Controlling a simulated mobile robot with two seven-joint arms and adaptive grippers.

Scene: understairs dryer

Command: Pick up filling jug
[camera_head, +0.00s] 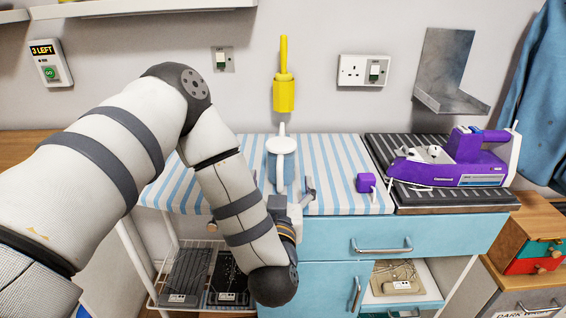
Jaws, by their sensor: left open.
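The filling jug (281,148) appears as a white and pale blue vessel standing on the blue-and-white striped surface in the middle of the view. A narrow part of it points up toward the wall. My left gripper (283,182) is open, with one finger on each side of the jug's lower part. Whether the fingers touch the jug cannot be told. The jug's base is partly hidden by my left gripper and wrist. My right gripper is not in view.
A purple iron (460,160) rests on a dark ribbed mat (440,198) to the right. A small purple block (366,183) sits between jug and mat. A yellow holder (284,97) is on the wall behind the jug. A metal bracket (446,75) juts from the wall.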

